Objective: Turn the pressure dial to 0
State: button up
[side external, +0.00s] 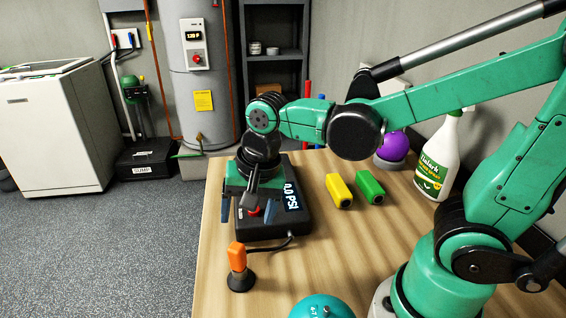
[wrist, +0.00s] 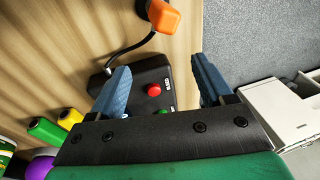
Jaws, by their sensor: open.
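A black control box (side external: 276,228) stands on the wooden table under my gripper (side external: 252,198). Its lit display (side external: 292,196) reads about 0.0 PSI. The box also shows in the wrist view (wrist: 138,76), with a red button (wrist: 154,90) and part of a green button (wrist: 163,110). I cannot make out the pressure dial; my gripper covers part of the box. My gripper is open in the wrist view (wrist: 160,72), with its two blue-grey fingers apart and nothing seen between them but the box and table beyond.
An orange-topped plunger-like object (side external: 237,265) stands at the near left, by the box's cable. Yellow (side external: 339,190) and green (side external: 370,187) blocks lie to the right. A purple ball (side external: 392,147), a spray bottle (side external: 438,160) and a teal round object (side external: 321,306) are also on the table.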

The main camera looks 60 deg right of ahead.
aim_at(237, 244)
jog(key=shift+w+a+f+m+g, duration=0.1)
jog(key=shift+a+f+m+g, duration=0.55)
jog(key=shift+m, duration=0.6)
jog(key=shift+a+f+m+g, duration=0.6)
jog(key=shift+a+m, duration=0.15)
jog(key=shift+m, duration=0.5)
notch_tip(237, 244, up, 8)
jog(key=w+d+n+t+h, duration=0.1)
jog(key=w+d+n, duration=0.35)
jog(key=d, duration=0.35)
jog(key=w+d+n+t, duration=0.2)
jog(key=w+d+n, duration=0.1)
jog(key=w+d, duration=0.4)
jog(key=w+d+n+t+h, duration=0.1)
jog(key=w+d+n, duration=0.3)
jog(key=d, duration=0.5)
jog(key=f, duration=0.5)
jog(key=shift+s+a+f, duration=0.15)
jog(key=shift+a+f, duration=0.05)
jog(key=shift+a, duration=0.15)
jog(key=shift+x, duration=2.85)
jog(key=shift+a, duration=0.15)
